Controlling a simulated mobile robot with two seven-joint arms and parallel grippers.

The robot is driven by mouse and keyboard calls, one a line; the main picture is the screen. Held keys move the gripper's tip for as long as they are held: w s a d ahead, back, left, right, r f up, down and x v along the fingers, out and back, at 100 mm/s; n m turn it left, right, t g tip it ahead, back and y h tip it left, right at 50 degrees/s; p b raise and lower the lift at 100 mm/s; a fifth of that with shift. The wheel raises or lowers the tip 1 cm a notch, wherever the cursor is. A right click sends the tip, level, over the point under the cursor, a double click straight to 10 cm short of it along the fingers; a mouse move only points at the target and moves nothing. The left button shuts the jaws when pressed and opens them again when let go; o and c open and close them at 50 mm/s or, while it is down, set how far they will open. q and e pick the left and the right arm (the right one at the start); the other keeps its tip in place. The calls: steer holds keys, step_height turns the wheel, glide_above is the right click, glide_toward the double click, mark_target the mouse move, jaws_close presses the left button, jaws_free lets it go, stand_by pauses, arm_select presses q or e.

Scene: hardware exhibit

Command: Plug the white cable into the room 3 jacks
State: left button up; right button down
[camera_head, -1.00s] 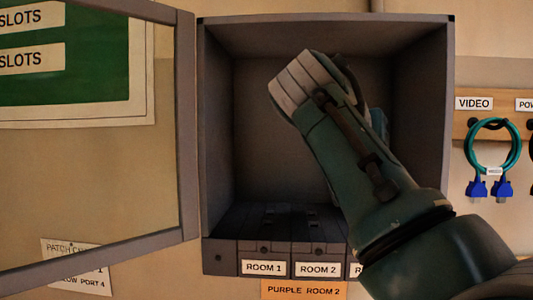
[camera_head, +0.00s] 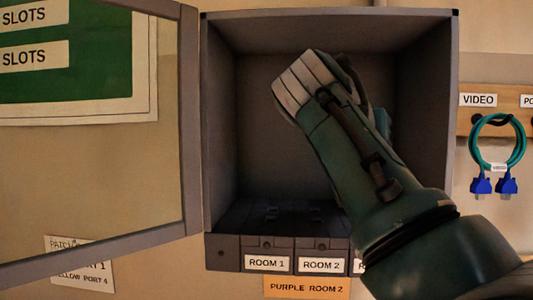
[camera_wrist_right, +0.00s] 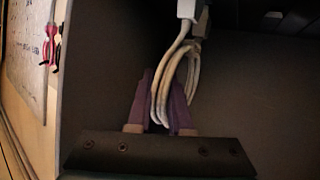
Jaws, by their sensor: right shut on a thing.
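My right gripper (camera_wrist_right: 162,80) shows in the right wrist view, its purple fingers shut on the white cable (camera_wrist_right: 192,72). The cable hangs in loops between and beyond the fingers, with a pale plug (camera_wrist_right: 187,9) at the top edge. In the head view my right arm reaches into the open grey box (camera_head: 222,120), and its fingers and the cable are hidden behind the wrist. Along the box bottom are dark modules labelled ROOM 1 (camera_head: 267,263) and ROOM 2 (camera_head: 318,265). A third label, only its first letter showing, is covered by my arm, as are any jacks there.
The box's framed door (camera_head: 190,120) stands open at left. An orange PURPLE ROOM 2 label (camera_head: 306,287) is below the box. A teal cable with blue plugs (camera_head: 498,142) hangs at right under VIDEO. The left part of the box is empty.

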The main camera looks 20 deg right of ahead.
steer(key=shift+f+b, duration=0.25)
steer(key=shift+b, duration=0.1)
stand_by(0.4)
stand_by(0.3)
steer(key=c, duration=0.8)
jaws_free()
steer(key=o, duration=0.7)
steer(key=shift+p+v, duration=0.4)
steer(key=shift+v, duration=0.7)
steer(key=p+v, duration=0.1)
steer(key=v, duration=0.4)
steer(key=shift+s+a, duration=0.1)
steer(key=shift+a, duration=0.05)
